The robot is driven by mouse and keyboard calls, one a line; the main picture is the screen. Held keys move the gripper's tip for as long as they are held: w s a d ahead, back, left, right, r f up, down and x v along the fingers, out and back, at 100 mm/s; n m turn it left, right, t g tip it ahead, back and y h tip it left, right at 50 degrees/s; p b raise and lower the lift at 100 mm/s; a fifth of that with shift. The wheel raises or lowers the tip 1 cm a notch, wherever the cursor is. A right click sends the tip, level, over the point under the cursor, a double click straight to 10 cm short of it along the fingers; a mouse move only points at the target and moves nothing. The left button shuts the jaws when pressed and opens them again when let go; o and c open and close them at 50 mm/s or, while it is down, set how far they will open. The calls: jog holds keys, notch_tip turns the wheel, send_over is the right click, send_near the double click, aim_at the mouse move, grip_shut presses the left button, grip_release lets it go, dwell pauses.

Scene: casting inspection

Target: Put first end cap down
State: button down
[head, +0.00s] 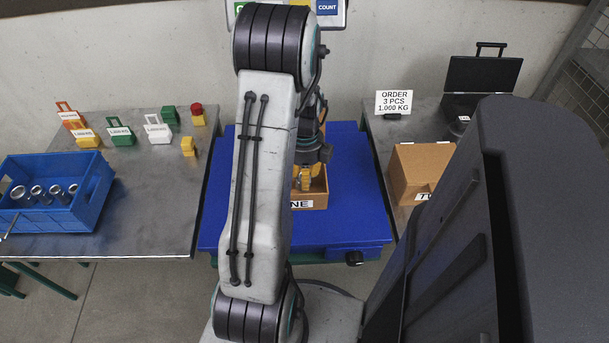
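My gripper (306,180) is partly hidden behind my own arm. Its yellow parts are low, over or inside a small brown open box (313,203) whose label shows "NE". The box stands on the blue platform (345,225) in the middle. I cannot tell whether the gripper's fingers are open or shut. No end cap can be made out at the gripper. Several silver round metal parts (37,192) lie in the blue crate (80,215) on the left table; I cannot tell whether they are end caps.
The left metal table (150,215) holds labelled coloured blocks and a red-topped yellow button box (198,115). A display stands behind the platform.

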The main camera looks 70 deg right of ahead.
jog(key=shift+f, duration=0.15)
jog(key=shift+f+b, duration=0.35)
jog(key=shift+b, duration=0.1)
jog(key=shift+f, duration=0.15)
jog(key=c, duration=1)
grip_release()
notch_tip(320, 180, up, 13)
jog(key=p, duration=0.3)
